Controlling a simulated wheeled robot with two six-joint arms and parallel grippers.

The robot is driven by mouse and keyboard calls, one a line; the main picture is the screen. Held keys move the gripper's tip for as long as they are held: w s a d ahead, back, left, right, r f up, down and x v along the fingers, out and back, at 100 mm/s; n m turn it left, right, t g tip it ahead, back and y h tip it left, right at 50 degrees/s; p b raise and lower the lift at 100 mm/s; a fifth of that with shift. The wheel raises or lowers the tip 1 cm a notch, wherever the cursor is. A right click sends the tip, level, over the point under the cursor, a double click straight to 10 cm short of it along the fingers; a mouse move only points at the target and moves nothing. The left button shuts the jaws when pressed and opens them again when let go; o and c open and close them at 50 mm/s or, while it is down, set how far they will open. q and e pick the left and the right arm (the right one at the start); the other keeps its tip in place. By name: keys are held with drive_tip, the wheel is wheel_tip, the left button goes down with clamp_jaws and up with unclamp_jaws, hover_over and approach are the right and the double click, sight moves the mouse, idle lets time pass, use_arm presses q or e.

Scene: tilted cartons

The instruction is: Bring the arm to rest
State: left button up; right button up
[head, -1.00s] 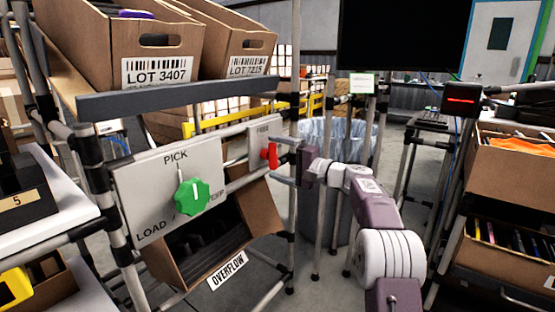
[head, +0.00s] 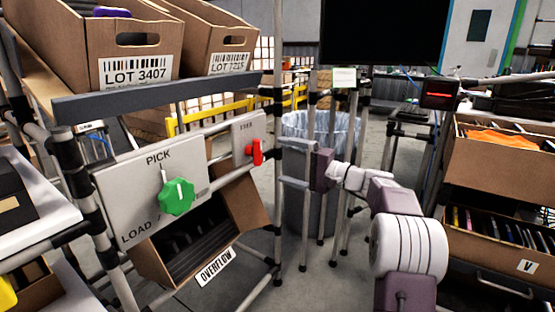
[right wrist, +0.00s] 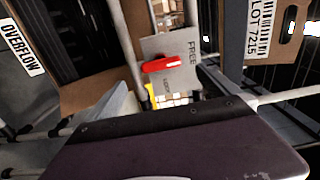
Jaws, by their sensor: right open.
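My right gripper (head: 281,162) is open and empty, its two grey fingers pointing left in the head view. It stands a short gap to the right of a red lever (head: 255,152) on a small grey plate (head: 243,130). The right wrist view shows the red lever (right wrist: 162,64) ahead of the open fingers, beside the word FREE. My right arm reaches in from the lower right. My left gripper is not in view.
A panel (head: 125,200) marked PICK and LOAD carries a green knob (head: 176,196). Cartons LOT 3407 (head: 95,45) and LOT 7215 (head: 215,40) sit tilted above; an OVERFLOW carton (head: 150,262) hangs below. A lined bin (head: 300,218) stands behind my gripper. Cartons (head: 497,170) stand at right.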

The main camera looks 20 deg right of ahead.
drive_tip(key=s+a+f+n+g+h+p, duration=0.1)
drive_tip(key=s+a+f+g+h+p, duration=0.1)
drive_tip(key=s+a+f+g, duration=0.55)
drive_tip(key=s+a+f+n+g+h+p, duration=0.15)
drive_tip(key=s+a+f+h, duration=0.35)
drive_tip(key=f, duration=0.6)
drive_tip(key=s+d+f+n+g+h+p, duration=0.2)
drive_tip(key=s+f+n, duration=0.15)
drive_tip(key=s, duration=0.55)
drive_tip(key=s+d+f+n+g+h+p, duration=0.1)
drive_tip(key=s+d+f+n+g+p, duration=0.2)
drive_tip(key=s, duration=0.7)
wheel_tip(320, 180, up, 36)
drive_tip(key=n+t+p, duration=0.1)
drive_tip(key=p, duration=3.6)
drive_tip(key=shift+s+a+r+h, duration=0.25)
drive_tip(key=shift+s+a+h, duration=0.1)
drive_tip(key=shift+a+h, duration=0.1)
